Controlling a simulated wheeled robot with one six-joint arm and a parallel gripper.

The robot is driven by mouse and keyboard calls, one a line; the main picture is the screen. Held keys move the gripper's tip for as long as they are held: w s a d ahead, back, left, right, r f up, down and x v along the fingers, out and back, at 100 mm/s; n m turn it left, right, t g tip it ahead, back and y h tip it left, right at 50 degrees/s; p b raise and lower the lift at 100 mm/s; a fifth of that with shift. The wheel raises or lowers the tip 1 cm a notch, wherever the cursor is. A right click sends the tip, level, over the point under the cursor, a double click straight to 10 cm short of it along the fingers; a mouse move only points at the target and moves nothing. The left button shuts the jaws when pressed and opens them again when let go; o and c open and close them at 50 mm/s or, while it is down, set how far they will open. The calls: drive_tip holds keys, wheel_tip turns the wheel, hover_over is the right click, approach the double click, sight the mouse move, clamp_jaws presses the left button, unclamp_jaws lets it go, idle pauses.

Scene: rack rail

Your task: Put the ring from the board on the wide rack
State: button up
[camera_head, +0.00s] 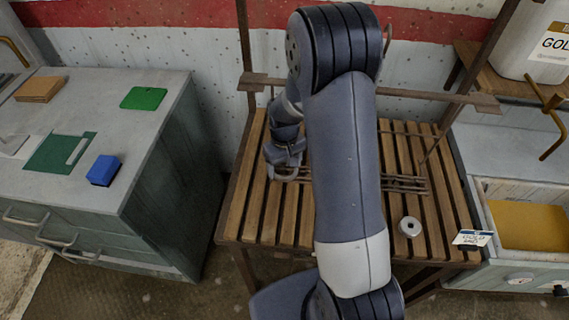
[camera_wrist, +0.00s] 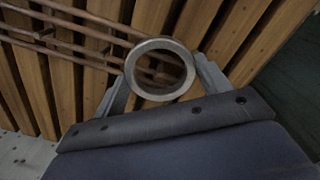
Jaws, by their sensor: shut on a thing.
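My gripper (camera_wrist: 163,76) is shut on a grey metal ring (camera_wrist: 129,70), which sits between the two fingers in the wrist view. In the head view my gripper (camera_head: 284,158) is low over the left part of the slatted wooden table, with the ring (camera_head: 285,179) at its tip. A rack of thin brown rods (camera_head: 408,184) lies along the table; my arm hides its middle. In the wrist view the rods (camera_wrist: 70,38) run from the upper left to behind the ring. I cannot tell whether the ring touches them. Which thing is the board is unclear.
A white round piece with a hole (camera_head: 410,227) sits on the table (camera_head: 256,205) at the right. A grey cabinet (camera_head: 120,117) at the left bears a blue block (camera_head: 103,170) and green pieces. Brown posts and a crossbar (camera_head: 435,96) stand behind. A brass hook (camera_head: 552,112) juts out at the right.

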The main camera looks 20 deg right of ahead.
drive_tip(key=shift+f, duration=0.1)
idle(0.3)
drive_tip(key=o, duration=1.1)
wheel_tip(320, 180, up, 11)
drive_tip(key=shift+f+b, duration=0.1)
drive_tip(key=shift+b, duration=0.25)
wheel_tip(320, 180, down, 10)
drive_tip(key=shift+f+p, duration=0.25)
drive_tip(key=shift+p, duration=0.35)
drive_tip(key=shift+r+p, duration=0.4)
drive_tip(key=shift+r, duration=0.15)
drive_tip(key=shift+f, duration=0.15)
